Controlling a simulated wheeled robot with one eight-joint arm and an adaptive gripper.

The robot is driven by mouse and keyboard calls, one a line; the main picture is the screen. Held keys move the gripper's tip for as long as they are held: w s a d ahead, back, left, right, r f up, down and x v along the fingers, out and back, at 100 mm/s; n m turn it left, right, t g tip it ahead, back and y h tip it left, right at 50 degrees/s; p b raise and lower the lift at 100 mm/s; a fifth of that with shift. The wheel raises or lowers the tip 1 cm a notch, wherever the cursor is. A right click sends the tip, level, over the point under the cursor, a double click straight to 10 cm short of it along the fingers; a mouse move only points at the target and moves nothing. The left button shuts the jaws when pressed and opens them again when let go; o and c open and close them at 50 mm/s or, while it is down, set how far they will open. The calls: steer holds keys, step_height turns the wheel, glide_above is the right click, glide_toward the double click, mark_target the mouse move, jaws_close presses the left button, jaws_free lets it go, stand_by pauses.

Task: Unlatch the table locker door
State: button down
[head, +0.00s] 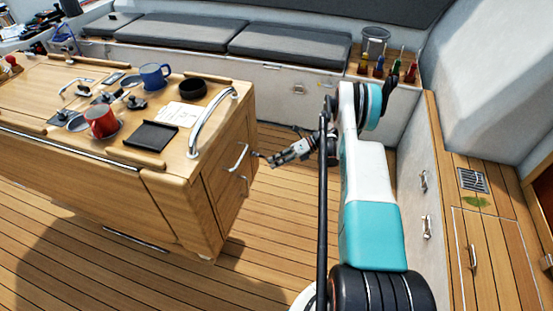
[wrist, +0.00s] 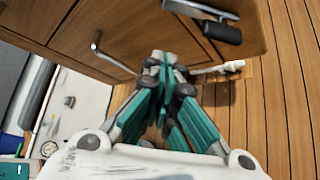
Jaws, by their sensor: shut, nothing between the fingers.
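The table locker door (head: 222,178) is the wooden panel on the table's end face, and it looks closed. A bent metal handle (head: 238,157) sits on its upper part, with a smaller metal fitting (head: 245,185) below. In the wrist view, a bent metal bar (wrist: 97,42) stands out from the wood at left, and a metal fitting with a black grip (wrist: 222,32) is at upper right. My gripper (head: 270,160) is shut and empty, just right of the handle in the head view. Its fingers (wrist: 162,62) lie between the two fittings in the wrist view. Contact cannot be told.
The table top (head: 60,110) carries a red mug (head: 101,122), a blue mug (head: 155,76), a black bowl (head: 192,89) and a dark tray (head: 151,136). A curved grab rail (head: 208,125) rises at its right edge. Cushioned benches stand behind. Deck floor lies clear below.

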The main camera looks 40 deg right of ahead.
mark_target(259, 156)
steer(key=b+x, duration=0.2)
steer(key=x, duration=0.6)
steer(key=shift+a+f+b, duration=0.1)
steer(key=shift+f+b, duration=0.15)
steer(key=shift+b, duration=0.1)
steer(key=shift+w+d+r+b, duration=0.4)
steer(key=shift+w+d+r, duration=0.25)
steer(key=shift+d+r, duration=0.2)
steer(key=shift+w+d+r, duration=0.35)
steer(key=shift+d+r, duration=0.1)
steer(key=shift+r, duration=0.2)
steer(key=shift+d+r, duration=0.1)
